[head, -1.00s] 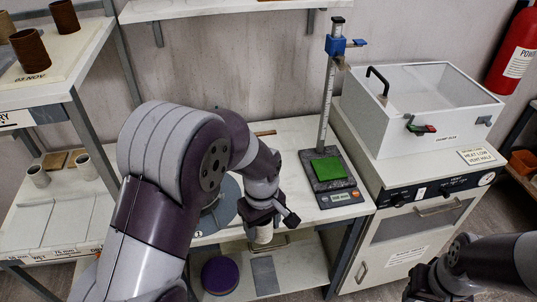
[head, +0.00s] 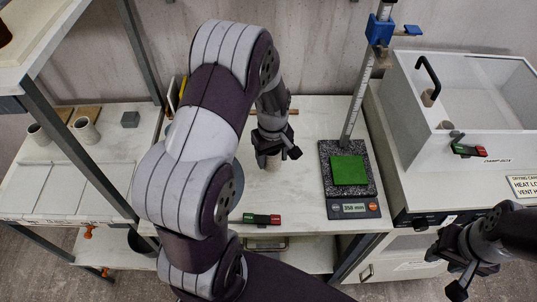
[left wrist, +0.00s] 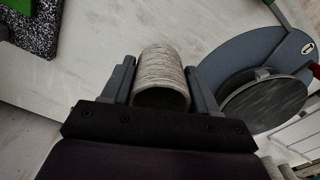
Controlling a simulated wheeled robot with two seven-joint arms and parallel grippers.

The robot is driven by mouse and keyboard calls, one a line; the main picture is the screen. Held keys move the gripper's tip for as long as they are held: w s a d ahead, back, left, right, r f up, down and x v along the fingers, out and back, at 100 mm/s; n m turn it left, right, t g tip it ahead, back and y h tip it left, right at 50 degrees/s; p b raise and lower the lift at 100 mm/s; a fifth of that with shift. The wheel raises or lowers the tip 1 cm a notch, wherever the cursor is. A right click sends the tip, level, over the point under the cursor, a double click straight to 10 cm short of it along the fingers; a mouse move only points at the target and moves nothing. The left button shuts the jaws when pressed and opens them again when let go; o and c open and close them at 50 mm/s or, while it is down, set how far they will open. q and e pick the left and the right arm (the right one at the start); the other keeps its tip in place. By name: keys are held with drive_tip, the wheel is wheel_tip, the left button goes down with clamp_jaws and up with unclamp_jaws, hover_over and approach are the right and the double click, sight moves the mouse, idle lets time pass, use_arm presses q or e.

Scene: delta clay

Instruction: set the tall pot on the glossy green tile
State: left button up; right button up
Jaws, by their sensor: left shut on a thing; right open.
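My left gripper (head: 270,150) is shut on a pale, ridged cylindrical pot (head: 269,161), held above the white worktop. In the left wrist view the pot (left wrist: 160,70) sits between the two fingers, its round end facing the camera. The glossy green tile (head: 349,170) lies on the dark speckled base of a height gauge, right of the held pot, with nothing on it. A corner of the tile also shows at the top left of the left wrist view (left wrist: 40,4). My right gripper (head: 446,272) is open and empty at the lower right.
The gauge's upright post (head: 358,95) rises behind the tile, with a blue clamp (head: 379,30). A blue disc (left wrist: 240,55) with a grey wheel lies near the held pot.

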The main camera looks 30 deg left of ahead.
use_arm(q)
drive_tip(key=shift+w+a+f, duration=0.45)
drive_tip(key=shift+a+f, duration=0.1)
drive_tip(key=shift+a, duration=0.1)
drive_tip(key=shift+w+a+f, duration=0.4)
drive_tip(key=shift+a+f, duration=0.1)
drive_tip(key=shift+a, duration=0.1)
drive_tip(key=f, duration=0.2)
drive_tip(key=f+p, duration=0.1)
drive_tip(key=shift+s+f, duration=0.2)
drive_tip(key=shift+f, duration=0.2)
drive_tip(key=shift+w+f, duration=0.15)
drive_tip(key=shift+f, duration=0.1)
drive_tip(key=o, duration=1.1)
drive_tip(key=shift+r, duration=0.1)
use_arm(e)
drive_tip(key=shift+w+r, duration=0.4)
drive_tip(key=shift+w, duration=0.05)
